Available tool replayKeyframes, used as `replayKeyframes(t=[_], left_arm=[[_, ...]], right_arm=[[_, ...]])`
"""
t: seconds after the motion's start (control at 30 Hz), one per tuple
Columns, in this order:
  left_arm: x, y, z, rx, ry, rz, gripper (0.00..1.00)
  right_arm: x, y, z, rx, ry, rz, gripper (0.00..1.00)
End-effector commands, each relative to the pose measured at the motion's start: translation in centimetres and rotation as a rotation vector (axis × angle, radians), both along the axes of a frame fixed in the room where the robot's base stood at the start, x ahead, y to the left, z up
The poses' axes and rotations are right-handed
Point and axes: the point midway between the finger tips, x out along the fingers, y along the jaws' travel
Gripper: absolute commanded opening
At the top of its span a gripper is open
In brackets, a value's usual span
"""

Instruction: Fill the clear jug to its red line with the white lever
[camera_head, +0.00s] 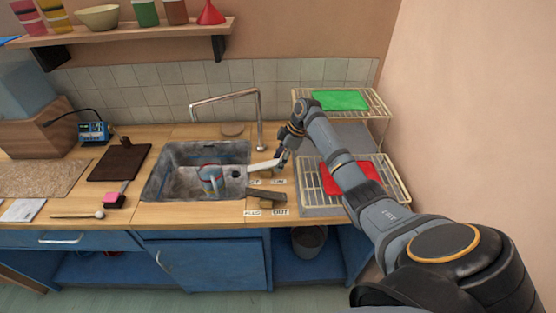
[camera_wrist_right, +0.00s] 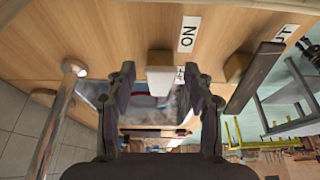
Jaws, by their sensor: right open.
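The jug (camera_head: 211,182), see-through and bluish with a red band, stands in the grey sink basin (camera_head: 160,178); its water level is too small to tell. The white lever (camera_head: 263,165) is at the basin's right edge. My right gripper (camera_head: 282,159) is at the lever's right end. In the right wrist view, my right gripper (camera_wrist_right: 162,78) is open, with its fingers on either side of the white lever (camera_wrist_right: 162,80). I cannot tell whether they touch it. A dark lever (camera_head: 265,194) is just nearer, also in the wrist view (camera_wrist_right: 256,78). My left gripper is not in view.
The metal tap (camera_head: 258,122) arches over the basin's back right, close behind my gripper. A wire rack with a red mat (camera_head: 350,178) is on the right, and a raised shelf with a green mat (camera_head: 340,100) is behind. An ON label (camera_wrist_right: 188,35) is by the levers.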

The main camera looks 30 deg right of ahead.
Motion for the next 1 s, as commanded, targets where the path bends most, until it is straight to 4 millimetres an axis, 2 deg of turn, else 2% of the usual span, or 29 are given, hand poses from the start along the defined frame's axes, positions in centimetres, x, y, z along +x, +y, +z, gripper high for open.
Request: replayKeyframes(t=[0.1, 0.37, 0.47, 0.77, 1.0], left_arm=[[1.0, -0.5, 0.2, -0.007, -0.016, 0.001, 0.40], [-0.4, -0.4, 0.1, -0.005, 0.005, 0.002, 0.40], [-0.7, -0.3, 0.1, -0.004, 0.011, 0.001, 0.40], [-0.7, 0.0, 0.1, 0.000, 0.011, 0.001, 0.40], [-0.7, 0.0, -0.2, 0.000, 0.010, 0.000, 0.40]], right_arm=[[0.2, 0.3, -0.8, -0.001, 0.001, -0.001, 0.53], [0.2, 0.3, -1.1, -0.002, 0.000, 0.000, 0.53], [0.2, 0.3, -1.1, -0.001, 0.000, 0.000, 0.42], [0.2, 0.3, -1.0, -0.001, 0.000, 0.000, 0.01], [0.1, 0.1, -1.6, 0.064, -0.038, 0.000, 0.00]])
